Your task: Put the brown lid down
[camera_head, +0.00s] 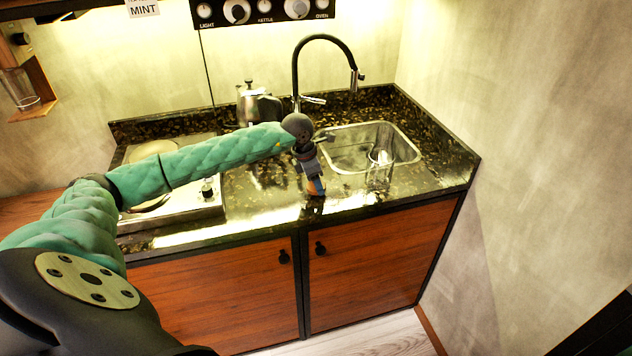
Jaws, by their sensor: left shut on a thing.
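My left gripper (315,188) points down over the dark speckled counter (258,208), near its front edge and left of the sink. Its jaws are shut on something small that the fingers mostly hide. I cannot make out the brown lid clearly. A dark brownish patch shows right below the fingertips, and I cannot tell whether it is the lid or a reflection. I also cannot tell whether the held thing touches the counter. My right gripper is not in view.
A black tap (324,38) arches behind. A metal kettle (246,103) stands at the back. A stove (208,207) lies left, partly under my arm. Glossy counter beside the gripper looks clear.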

